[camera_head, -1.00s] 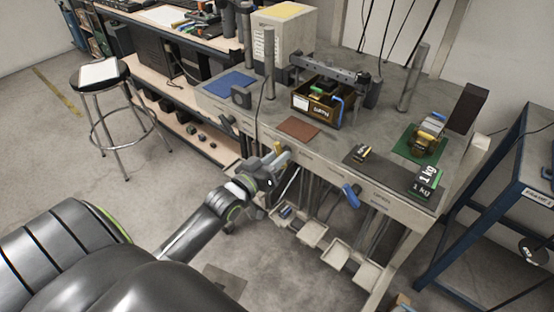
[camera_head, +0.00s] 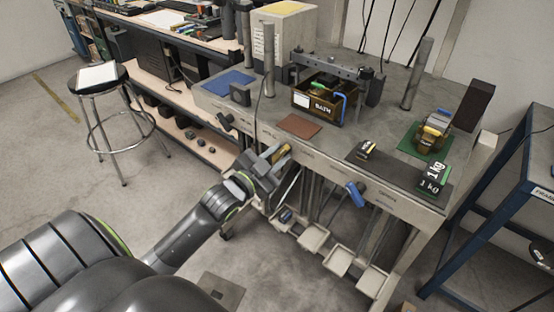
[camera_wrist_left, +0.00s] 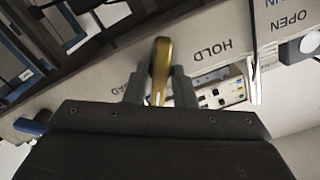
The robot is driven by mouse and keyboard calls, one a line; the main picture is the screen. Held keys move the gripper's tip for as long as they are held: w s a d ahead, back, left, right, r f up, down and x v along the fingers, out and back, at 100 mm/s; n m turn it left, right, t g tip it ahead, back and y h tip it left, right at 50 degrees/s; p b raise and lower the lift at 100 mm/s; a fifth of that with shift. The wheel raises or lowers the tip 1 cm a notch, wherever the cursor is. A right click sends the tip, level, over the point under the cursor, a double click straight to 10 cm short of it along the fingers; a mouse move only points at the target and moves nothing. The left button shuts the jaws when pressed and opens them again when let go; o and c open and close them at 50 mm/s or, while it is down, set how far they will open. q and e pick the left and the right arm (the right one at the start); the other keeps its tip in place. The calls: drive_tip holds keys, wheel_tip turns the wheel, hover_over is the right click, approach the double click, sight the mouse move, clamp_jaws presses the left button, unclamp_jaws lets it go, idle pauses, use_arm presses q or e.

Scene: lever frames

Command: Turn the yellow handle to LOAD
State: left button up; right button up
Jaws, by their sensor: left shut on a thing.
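The yellow handle (camera_wrist_left: 160,68) is on the front panel of the grey bench. In the left wrist view it stands between the two fingers of my left gripper (camera_wrist_left: 157,88), which is shut on it. The word HOLD shows to the right of the handle, and a partly hidden word ending in AD shows to its left. In the head view my left gripper (camera_head: 276,158) is at the bench's front edge, and the yellow handle (camera_head: 282,153) shows at its fingertips. My right gripper is in neither view.
A blue handle (camera_head: 355,193) sits farther right on the same front panel. A BATH box (camera_head: 318,104), a brown mat (camera_head: 300,126) and 1 kg weights (camera_head: 432,180) are on the bench top. Several trays (camera_head: 338,262) hang below. A stool (camera_head: 98,75) stands left.

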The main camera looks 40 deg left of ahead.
use_arm(q)
drive_tip(key=shift+m+b, duration=0.5)
drive_tip(key=shift+m, duration=0.8)
drive_tip(key=o, duration=0.8)
drive_tip(key=shift+s+a+b, duration=0.25)
drive_tip(key=shift+s, duration=2.65)
drive_tip(key=shift+s+a+b, duration=0.2)
drive_tip(key=shift+s+b, duration=0.05)
drive_tip(key=shift+s, duration=2.6)
drive_tip(key=shift+s+a+b, duration=0.25)
drive_tip(key=shift+s, duration=2.65)
